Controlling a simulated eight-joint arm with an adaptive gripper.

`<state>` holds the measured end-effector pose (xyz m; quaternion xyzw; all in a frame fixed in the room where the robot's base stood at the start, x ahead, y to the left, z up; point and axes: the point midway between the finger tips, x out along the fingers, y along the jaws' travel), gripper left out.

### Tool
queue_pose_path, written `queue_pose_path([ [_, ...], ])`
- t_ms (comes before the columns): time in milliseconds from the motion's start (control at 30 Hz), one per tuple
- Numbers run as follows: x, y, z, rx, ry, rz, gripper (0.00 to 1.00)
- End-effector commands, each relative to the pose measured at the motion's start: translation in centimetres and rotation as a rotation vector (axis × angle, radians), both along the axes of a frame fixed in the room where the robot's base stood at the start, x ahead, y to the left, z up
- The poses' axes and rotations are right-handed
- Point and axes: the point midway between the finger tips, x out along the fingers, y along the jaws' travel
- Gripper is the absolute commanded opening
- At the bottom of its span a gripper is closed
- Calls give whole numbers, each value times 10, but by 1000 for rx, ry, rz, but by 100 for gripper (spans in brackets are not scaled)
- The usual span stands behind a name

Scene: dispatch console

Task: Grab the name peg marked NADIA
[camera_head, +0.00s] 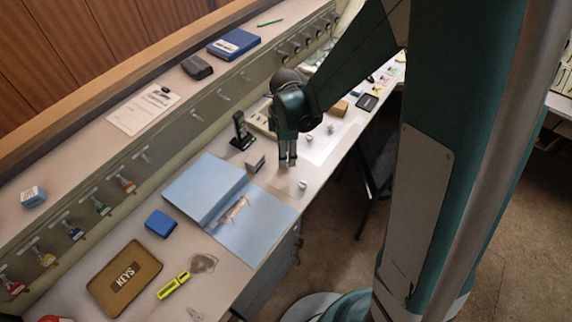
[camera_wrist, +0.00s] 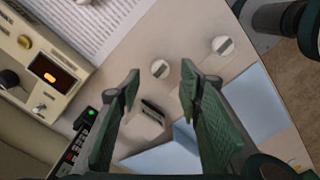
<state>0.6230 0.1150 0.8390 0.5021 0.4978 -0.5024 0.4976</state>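Small round white pegs stand on the desk. In the head view one peg (camera_head: 302,185) is near the front edge, and two more, a peg (camera_head: 309,138) and a farther peg (camera_head: 331,128), are beyond my gripper. The wrist view shows a peg (camera_wrist: 160,68) just beyond the fingertips and another peg (camera_wrist: 222,45) to its right, each with a grey strip on top. No name is readable, so I cannot tell which is NADIA. My gripper (camera_head: 287,163) points down above the desk; in the wrist view its fingers (camera_wrist: 160,80) are apart with nothing held.
A small grey block (camera_head: 256,162) stands beside my gripper; a black handset (camera_head: 241,131) in a stand is behind it. An open blue folder (camera_head: 265,228) lies to the left. A console (camera_wrist: 45,55) with an orange display is at the wrist view's left.

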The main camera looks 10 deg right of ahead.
Motion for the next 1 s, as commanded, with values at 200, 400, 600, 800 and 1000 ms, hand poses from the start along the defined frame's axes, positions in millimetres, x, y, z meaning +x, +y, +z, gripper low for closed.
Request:
queue_pose_path([
  [200,0,0,-4,0,0,0,36],
  [400,0,0,-4,0,0,0,36],
  [600,0,-1,-15,0,0,0,36],
  [800,0,-2,-37,0,0,0,36],
  [1000,0,-2,-52,0,0,0,36],
])
